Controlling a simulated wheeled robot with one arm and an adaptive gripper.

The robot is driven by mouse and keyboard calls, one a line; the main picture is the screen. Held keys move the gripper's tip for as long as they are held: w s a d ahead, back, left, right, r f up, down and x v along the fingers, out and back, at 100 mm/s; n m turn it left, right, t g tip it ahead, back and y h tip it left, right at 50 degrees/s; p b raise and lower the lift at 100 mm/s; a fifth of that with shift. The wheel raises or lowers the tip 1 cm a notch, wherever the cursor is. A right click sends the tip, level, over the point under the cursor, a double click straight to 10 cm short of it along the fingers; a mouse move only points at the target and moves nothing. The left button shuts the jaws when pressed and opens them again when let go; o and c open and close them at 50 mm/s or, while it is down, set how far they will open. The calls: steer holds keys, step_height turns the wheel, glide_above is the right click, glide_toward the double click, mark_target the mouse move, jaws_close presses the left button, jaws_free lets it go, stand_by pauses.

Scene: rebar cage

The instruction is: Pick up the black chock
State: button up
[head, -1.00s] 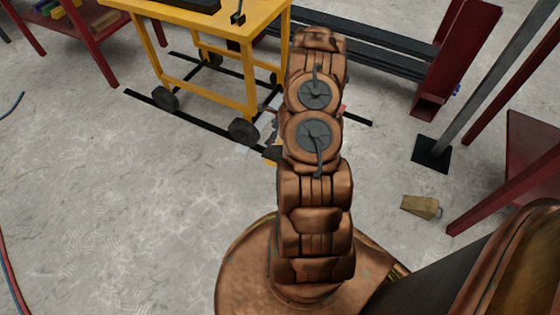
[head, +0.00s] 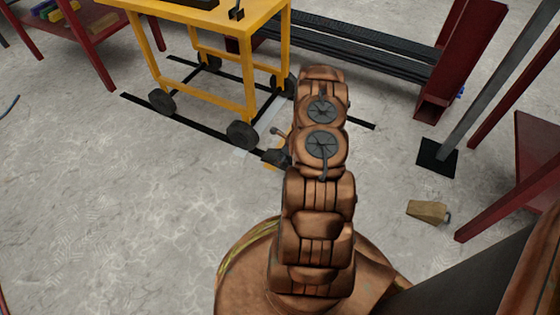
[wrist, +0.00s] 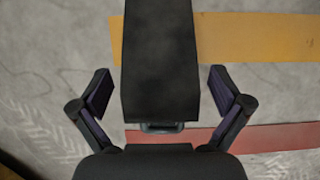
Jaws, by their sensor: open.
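The black chock (wrist: 160,55) lies on the floor in the wrist view, a dark tapering block with a small loop handle at its near end. My gripper (wrist: 160,76) is open, with one finger on each side of the chock and a visible gap to it on both sides. Whether the fingertips are at the chock's height cannot be told. In the head view, a dark shape that looks like the chock (head: 275,157) shows just left of my arm, near the cart's front wheel. My arm hides the gripper there.
A yellow cart (head: 250,90) on black wheels stands close behind. A wooden chock (head: 427,211) lies to the right, near a post's black base plate (head: 437,156) and red frame legs. Yellow (wrist: 255,38) and red (wrist: 280,138) strips lie on the floor. The left floor is clear.

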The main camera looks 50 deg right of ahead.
steer(key=shift+b+x, duration=0.4)
steer(key=shift+x, duration=0.95)
steer(key=shift+a+r, duration=0.1)
steer(key=c, duration=1.6)
